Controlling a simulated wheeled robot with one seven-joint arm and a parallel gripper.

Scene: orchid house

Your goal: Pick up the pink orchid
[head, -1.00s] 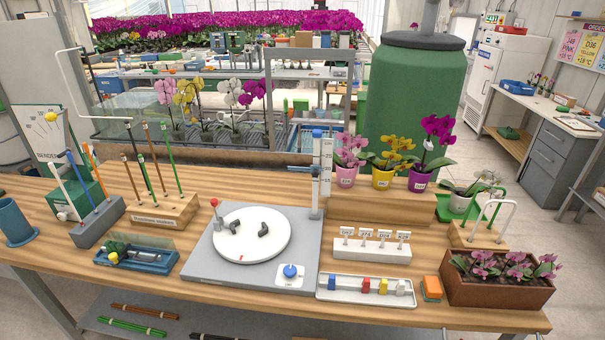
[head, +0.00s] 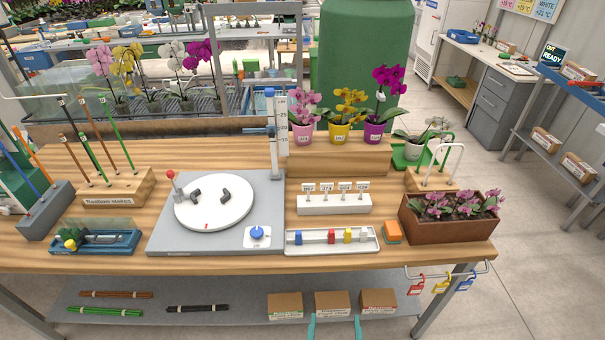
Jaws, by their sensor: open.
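The pink orchid (head: 304,108) stands upright in a pink pot with a white label, on the wooden riser at the back of the bench. It is the leftmost of three potted orchids, beside the yellow orchid (head: 347,107) and the magenta orchid (head: 387,84). My gripper (head: 335,328) shows only as two teal fingertips at the bottom edge, spread apart with nothing held between them. It is low in the picture, in front of the bench and far from the orchid.
A height gauge post (head: 275,130) stands just left of the pink orchid. In front of the wooden riser (head: 330,160) are a white label block (head: 334,204) and a tray of coloured clips (head: 290,241). A brown planter (head: 450,226) sits at right. Cardboard boxes (head: 333,303) lie on the lower shelf.

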